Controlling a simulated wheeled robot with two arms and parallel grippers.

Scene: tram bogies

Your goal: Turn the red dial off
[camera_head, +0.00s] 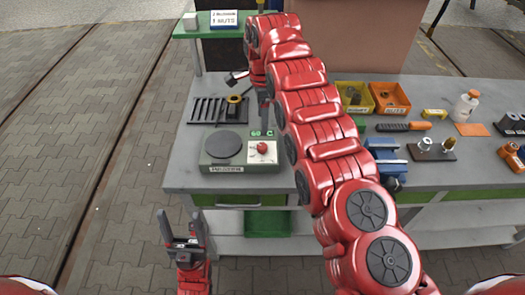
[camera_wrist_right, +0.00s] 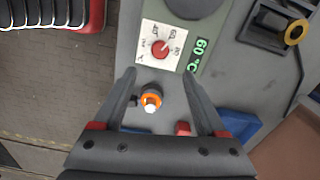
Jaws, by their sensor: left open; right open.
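The red dial (camera_head: 262,148) sits on a white panel at the right of a grey-green hotplate unit (camera_head: 241,168). In the right wrist view the dial (camera_wrist_right: 160,49) shows clearly, with scale marks around it. The green display (camera_wrist_right: 197,55) beside it reads 60 °C. My right gripper (camera_wrist_right: 160,75) is open and empty, its fingertips just short of the dial's panel and on either side of its line. In the head view it is mostly hidden behind my red right arm. My left gripper (camera_head: 180,228) is open and empty, in front of the bench and below its top.
The round dark plate (camera_head: 223,145) is left of the dial. A black slotted rack (camera_head: 207,109) and a yellow-ringed tool (camera_head: 234,99) lie behind it. An orange-ringed part (camera_wrist_right: 151,99) shows between my right fingers. A blue vise (camera_head: 387,155) and bins (camera_head: 390,97) are further right.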

